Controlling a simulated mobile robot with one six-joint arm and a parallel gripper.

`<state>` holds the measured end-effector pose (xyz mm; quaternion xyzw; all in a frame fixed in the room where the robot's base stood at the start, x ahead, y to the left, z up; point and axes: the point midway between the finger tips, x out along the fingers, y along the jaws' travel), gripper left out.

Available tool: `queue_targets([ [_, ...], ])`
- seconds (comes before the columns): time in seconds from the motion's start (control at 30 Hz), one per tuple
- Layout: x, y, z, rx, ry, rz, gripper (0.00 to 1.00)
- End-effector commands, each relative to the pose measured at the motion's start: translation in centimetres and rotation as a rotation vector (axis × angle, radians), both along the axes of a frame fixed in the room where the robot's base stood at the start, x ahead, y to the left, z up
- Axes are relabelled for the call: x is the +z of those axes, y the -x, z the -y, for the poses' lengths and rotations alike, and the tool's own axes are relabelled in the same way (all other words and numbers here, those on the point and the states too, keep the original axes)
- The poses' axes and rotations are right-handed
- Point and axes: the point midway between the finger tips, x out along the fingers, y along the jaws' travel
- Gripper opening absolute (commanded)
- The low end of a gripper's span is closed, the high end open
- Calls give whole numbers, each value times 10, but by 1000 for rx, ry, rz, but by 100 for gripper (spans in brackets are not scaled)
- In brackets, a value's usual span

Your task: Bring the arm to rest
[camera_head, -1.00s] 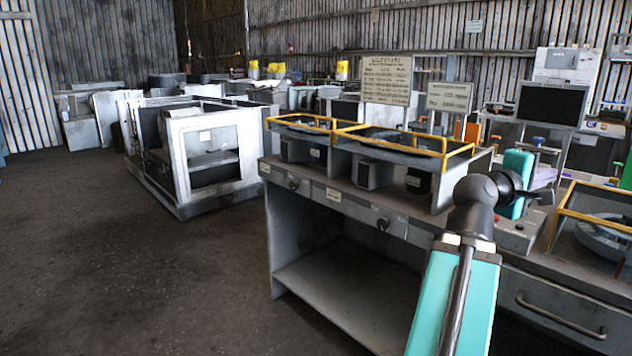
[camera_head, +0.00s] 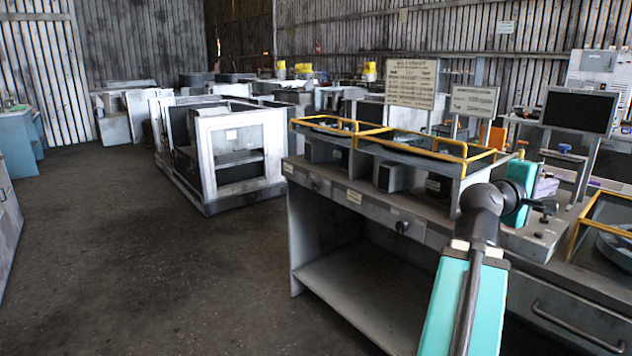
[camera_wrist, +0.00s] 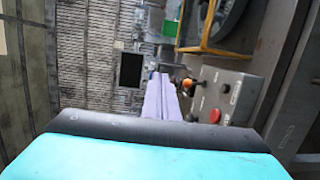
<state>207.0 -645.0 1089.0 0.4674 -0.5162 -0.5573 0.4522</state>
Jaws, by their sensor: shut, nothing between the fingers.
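My gripper (camera_wrist: 160,77) shows in the wrist view as two pale lavender fingers side by side, shut and with nothing held. In the head view, part of my gripper (camera_head: 545,187) shows behind my teal and dark grey arm at the right. The arm is folded in front of the workbench (camera_head: 350,202), with the gripper above the bench's right part. The exact height over the bench is hard to tell.
A control box with a red button (camera_wrist: 215,115) and a yellow-railed fixture (camera_wrist: 210,30) are close to the gripper. A monitor (camera_head: 579,110) stands behind it. A white-framed machine (camera_head: 239,155) stands at centre left. The floor (camera_head: 130,260) at left is clear.

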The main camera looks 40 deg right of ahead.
Motion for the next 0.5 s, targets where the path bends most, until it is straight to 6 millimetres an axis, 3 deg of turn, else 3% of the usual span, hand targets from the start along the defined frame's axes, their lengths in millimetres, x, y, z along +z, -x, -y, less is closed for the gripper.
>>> queue_targets([
  [0.27, -40, -76, -3, 103, -76, -42, 0],
  [0.5, -97, -155, -18, 212, -166, -94, 0],
])
